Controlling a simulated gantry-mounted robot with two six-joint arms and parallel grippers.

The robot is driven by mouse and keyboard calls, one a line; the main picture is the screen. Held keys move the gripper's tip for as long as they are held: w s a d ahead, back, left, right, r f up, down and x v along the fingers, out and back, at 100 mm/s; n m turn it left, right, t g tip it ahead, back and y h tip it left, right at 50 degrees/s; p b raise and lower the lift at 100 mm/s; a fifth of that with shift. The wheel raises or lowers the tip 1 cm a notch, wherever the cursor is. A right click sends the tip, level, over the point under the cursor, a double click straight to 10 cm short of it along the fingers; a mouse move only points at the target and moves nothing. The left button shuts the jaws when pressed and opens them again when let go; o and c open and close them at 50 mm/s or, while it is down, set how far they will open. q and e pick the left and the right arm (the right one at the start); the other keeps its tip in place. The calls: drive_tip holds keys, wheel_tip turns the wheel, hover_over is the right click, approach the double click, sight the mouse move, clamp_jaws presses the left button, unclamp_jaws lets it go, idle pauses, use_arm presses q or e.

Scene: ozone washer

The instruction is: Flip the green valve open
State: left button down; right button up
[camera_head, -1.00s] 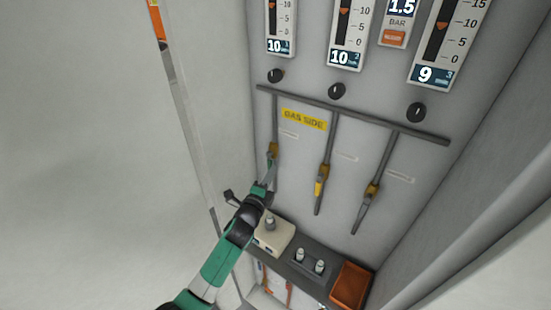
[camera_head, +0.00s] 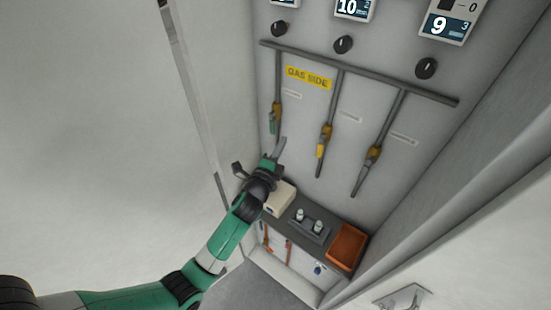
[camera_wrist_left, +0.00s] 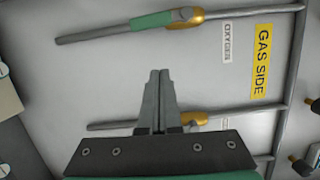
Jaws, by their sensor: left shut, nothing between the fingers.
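The green valve handle (camera_head: 272,124) is on the left pipe below the yellow GAS SIDE label. In the left wrist view the green handle (camera_wrist_left: 152,20) lies along its pipe, running from a brass valve body (camera_wrist_left: 186,17) near the OXYGEN label. My left gripper (camera_head: 281,143) is shut and empty, below and slightly right of the handle in the head view. In the wrist view the gripper's fingertips (camera_wrist_left: 159,72) point into the gap between the green-handled pipe and the middle pipe, apart from the handle. My right gripper is not in view.
Below are a beige box (camera_head: 280,199), a dark shelf with small bottles (camera_head: 300,215) and an orange tray (camera_head: 347,247). Cabinet side walls bound the space left and right.

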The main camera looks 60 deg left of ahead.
use_arm(q)
drive_tip(key=v, duration=0.7)
drive_tip(key=shift+s+r, duration=0.2)
drive_tip(key=shift+a, duration=0.1)
drive_tip(key=w+d+r+n+t+p, duration=0.1)
drive_tip(key=w+d+r+t+p, duration=0.2)
drive_tip(key=r, duration=0.9)
drive_tip(key=d+r+t+h+p, duration=0.15)
drive_tip(key=d+r, duration=0.25)
drive_tip(key=r, duration=0.7)
drive_tip(key=w+d+r+n+t+p, duration=0.15)
drive_tip(key=d+r+p, duration=0.25)
drive_tip(key=r, duration=0.8)
drive_tip(key=s+d+r+n+t+h+p, duration=0.1)
drive_tip(key=s+d+r+n+t+h, duration=0.2)
drive_tip(key=r, duration=0.8)
drive_tip(key=s+d+r+n+t+h+p, duration=0.2)
drive_tip(key=s+d+r+n+h, duration=0.3)
drive_tip(key=r, duration=0.6)
drive_tip(key=s+d+t+h, duration=0.1)
drive_tip(key=s+d+h, duration=0.1)
drive_tip(key=d, duration=0.1)
drive_tip(key=shift+d+h, duration=0.3)
drive_tip(key=shift+h, duration=0.05)
